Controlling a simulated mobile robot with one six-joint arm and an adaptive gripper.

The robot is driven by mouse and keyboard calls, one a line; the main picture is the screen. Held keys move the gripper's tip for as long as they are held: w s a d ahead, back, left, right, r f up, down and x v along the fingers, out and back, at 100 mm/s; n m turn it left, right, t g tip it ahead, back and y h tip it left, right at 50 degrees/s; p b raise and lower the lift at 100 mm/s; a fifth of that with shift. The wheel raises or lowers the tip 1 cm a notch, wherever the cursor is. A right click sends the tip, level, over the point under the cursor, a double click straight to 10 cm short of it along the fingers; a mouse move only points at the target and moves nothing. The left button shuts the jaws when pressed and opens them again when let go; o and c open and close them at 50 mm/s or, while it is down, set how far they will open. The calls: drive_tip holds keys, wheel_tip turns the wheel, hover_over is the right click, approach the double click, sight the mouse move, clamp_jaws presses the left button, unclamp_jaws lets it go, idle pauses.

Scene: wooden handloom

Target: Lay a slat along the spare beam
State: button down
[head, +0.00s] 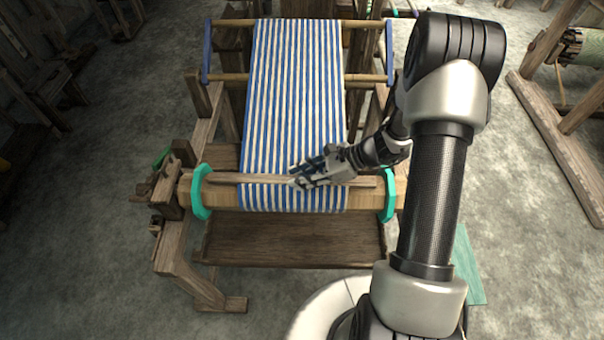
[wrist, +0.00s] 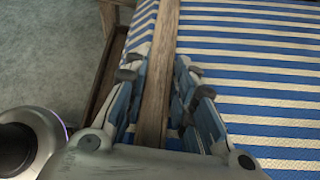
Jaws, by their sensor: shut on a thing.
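A thin brown wooden slat (head: 235,179) lies nearly level across the head view, along the top of the front wooden beam (head: 222,196), which has teal end rings. The slat crosses the blue-and-white striped cloth (head: 295,90). I cannot tell whether it touches the cloth or is just above it. My gripper (head: 297,178) is shut on the slat near its middle, coming from the right. In the wrist view the slat (wrist: 157,95) runs lengthwise between the fingers of my gripper (wrist: 163,78). The fingers hide part of its middle in the head view.
The loom's wooden frame (head: 182,250) stands around the beam, with a flat board (head: 290,240) below it. Blue-ended rods (head: 225,78) cross behind. Another wooden frame with a pale green roll (head: 588,47) stands at the right. The grey floor is clear at lower left.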

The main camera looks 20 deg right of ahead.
drive_tip(key=c, duration=1.2)
unclamp_jaws()
drive_tip(key=shift+s+a+f, duration=0.15)
drive_tip(key=shift+s+f, duration=0.15)
drive_tip(key=shift+f, duration=0.1)
drive_tip(key=shift+c, duration=0.2)
drive_tip(key=shift+d+r, duration=0.2)
drive_tip(key=shift+d, duration=0.1)
drive_tip(key=v, duration=1.1)
drive_tip(key=shift+d+r, duration=0.1)
drive_tip(key=shift+r, duration=0.2)
drive_tip(key=s+a+r+n+g+h, duration=0.2)
drive_tip(key=s+a+r+n, duration=0.2)
drive_tip(key=r+n, duration=0.15)
drive_tip(key=s+a+r+n+g+h, duration=0.1)
drive_tip(key=s+a+r+n+h, duration=0.3)
drive_tip(key=r, duration=0.3)
drive_tip(key=s+a+r+n+t+h, duration=0.1)
drive_tip(key=s+r+n+t+h, duration=0.3)
drive_tip(key=s+r+n, duration=0.3)
drive_tip(key=s+n, duration=0.4)
drive_tip(key=n, duration=0.1)
drive_tip(key=shift+a+h, duration=0.3)
drive_tip(key=shift+a, duration=0.05)
